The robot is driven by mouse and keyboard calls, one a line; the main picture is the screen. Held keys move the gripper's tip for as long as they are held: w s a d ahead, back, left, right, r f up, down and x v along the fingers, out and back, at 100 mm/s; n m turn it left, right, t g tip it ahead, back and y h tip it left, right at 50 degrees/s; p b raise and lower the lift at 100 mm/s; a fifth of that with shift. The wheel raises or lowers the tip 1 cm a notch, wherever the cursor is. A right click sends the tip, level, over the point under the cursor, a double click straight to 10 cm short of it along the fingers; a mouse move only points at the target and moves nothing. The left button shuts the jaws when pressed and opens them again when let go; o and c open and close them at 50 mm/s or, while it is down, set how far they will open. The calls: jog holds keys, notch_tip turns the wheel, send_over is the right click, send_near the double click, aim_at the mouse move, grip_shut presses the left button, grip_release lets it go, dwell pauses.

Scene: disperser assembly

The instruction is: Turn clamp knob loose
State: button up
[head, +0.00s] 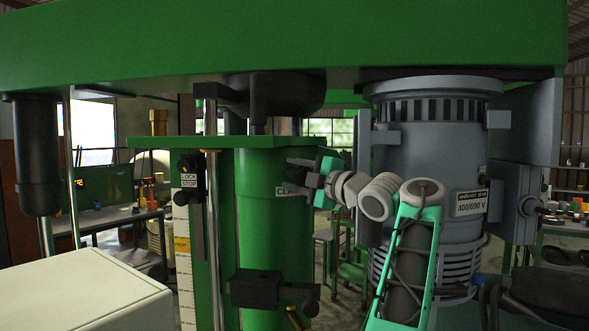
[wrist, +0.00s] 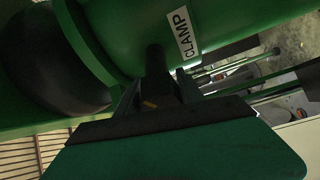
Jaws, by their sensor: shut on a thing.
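The label (wrist: 183,33) is fully readable in the wrist view. The dark clamp knob (wrist: 155,58) sticks out of the column beside it. My gripper (wrist: 160,92) is shut on the knob, with its fingers on both sides. The knob's outer end is hidden between the fingers. In the head view my gripper (head: 302,168) reaches the column's right side; the knob is hard to make out there.
A grey motor (head: 428,135) stands close to the right of my arm. A green beam (head: 280,40) spans overhead. A lower black clamp block (head: 255,289) with a handle sits on the column. A pale box (head: 85,290) fills the lower left.

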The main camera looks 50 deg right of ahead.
jog(key=shift+f, duration=0.15)
dwell(0.4)
jog(key=o, duration=1.3)
jog(key=s, duration=0.5)
jog(key=s+a+b, duration=0.1)
jog(key=s, duration=0.1)
jog(key=shift+s+f, duration=0.2)
jog(key=shift+s, duration=0.15)
